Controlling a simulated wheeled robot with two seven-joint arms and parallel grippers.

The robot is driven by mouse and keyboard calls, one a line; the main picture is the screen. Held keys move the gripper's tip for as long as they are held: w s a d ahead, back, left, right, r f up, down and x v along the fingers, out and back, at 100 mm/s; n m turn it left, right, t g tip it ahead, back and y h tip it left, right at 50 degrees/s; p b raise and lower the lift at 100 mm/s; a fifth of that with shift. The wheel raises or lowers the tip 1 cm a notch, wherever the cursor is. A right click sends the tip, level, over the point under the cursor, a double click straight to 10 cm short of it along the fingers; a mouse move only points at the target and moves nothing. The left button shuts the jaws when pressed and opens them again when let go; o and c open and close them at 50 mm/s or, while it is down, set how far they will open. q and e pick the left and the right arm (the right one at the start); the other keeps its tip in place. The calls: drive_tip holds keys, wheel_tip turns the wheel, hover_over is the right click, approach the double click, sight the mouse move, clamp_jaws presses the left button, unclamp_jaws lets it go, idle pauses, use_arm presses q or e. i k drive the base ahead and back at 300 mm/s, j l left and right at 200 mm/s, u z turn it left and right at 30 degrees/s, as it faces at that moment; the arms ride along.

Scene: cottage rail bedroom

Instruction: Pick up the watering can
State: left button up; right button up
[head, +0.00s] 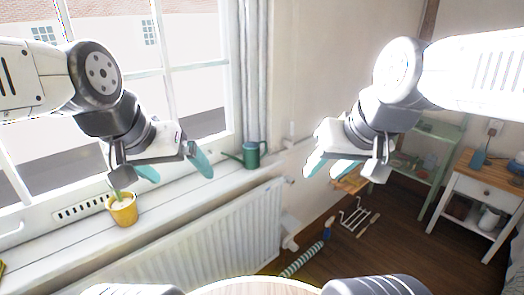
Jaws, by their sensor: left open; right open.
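A green watering can (251,155) stands upright on the white windowsill (172,192), near its far right end by the curtain. Its spout points left and its handle is on the right. My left gripper (176,172) is open and empty above the sill, to the left of the can and apart from it. My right gripper (329,168) is open and empty, to the right of the can and apart from it.
A yellow pot (122,210) with a plant stands on the sill at left. A white radiator (225,240) is below the sill. A green shelf (424,160) and a white side table (478,190) stand at right. A wire rack (354,216) is low near the wall.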

sight(251, 156)
drive_tip(key=l+u, duration=0.1)
drive_tip(key=u, duration=0.4)
drive_tip(key=i+l+u, duration=0.1)
drive_tip(key=l+u, duration=0.25)
drive_tip(key=l, duration=0.2)
drive_tip(key=l+u, duration=0.35)
drive_tip(key=l, duration=0.8)
drive_tip(key=k+l+u, duration=0.1)
drive_tip(key=l, duration=0.6)
